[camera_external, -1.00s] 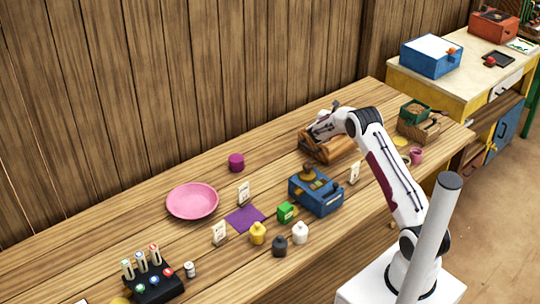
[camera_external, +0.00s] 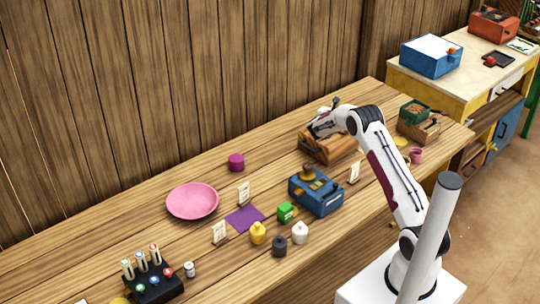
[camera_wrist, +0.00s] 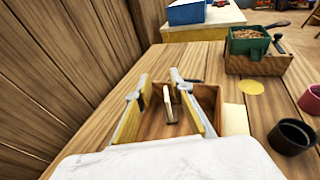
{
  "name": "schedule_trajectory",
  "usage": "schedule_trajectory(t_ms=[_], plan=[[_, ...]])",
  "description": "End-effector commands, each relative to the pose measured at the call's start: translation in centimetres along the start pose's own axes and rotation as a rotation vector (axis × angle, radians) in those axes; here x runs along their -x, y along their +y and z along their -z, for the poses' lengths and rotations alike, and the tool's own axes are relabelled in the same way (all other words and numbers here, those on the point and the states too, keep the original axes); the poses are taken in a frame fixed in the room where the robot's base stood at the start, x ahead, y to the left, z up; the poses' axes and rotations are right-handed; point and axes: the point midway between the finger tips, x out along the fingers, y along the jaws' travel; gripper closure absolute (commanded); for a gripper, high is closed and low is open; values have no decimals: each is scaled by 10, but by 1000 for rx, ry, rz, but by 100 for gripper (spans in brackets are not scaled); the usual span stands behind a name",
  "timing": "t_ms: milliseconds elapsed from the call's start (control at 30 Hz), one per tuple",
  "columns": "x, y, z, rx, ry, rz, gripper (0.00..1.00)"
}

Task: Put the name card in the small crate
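The small crate (camera_wrist: 205,97) is an open wooden box under my gripper; its wooden side also shows in the external view (camera_external: 335,153). A small cream card (camera_wrist: 168,104), which looks like the name card, stands tilted inside the crate. My gripper (camera_wrist: 160,90) is open, with its two fingers spread over the crate on either side of the card. Gaps show between the card and both fingers. In the external view my wrist hides most of the crate's inside and the card.
A wooden box with a green container (camera_wrist: 250,42) stands beyond the crate. A dark cup (camera_wrist: 291,137) and a pink cup (camera_wrist: 311,98) are to the right. A blue device (camera_external: 316,193), upright cards (camera_external: 243,193), bottles and a pink plate (camera_external: 192,201) stand elsewhere on the table.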

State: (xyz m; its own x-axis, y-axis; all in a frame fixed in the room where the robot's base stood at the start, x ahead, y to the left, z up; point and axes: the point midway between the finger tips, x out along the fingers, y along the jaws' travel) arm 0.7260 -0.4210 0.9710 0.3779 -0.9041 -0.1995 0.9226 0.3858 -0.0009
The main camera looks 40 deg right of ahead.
Motion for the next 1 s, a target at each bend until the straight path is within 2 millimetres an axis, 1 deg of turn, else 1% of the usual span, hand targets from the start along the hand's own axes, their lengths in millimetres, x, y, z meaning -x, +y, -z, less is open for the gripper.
schedule_trajectory(t_ms=[133,233,367,467,567,700,867,1000], plan=[[4,5,-7,20,0,-20,78],[11,14,-17,58,2,-54,78],[26,30,-37,141,2,-125,78],[43,45,-56,228,-2,-196,78],[63,60,-74,326,-11,-271,78],[95,77,-97,468,-34,-377,78],[133,91,-121,632,-73,-491,78],[170,99,-138,780,-119,-587,78]])
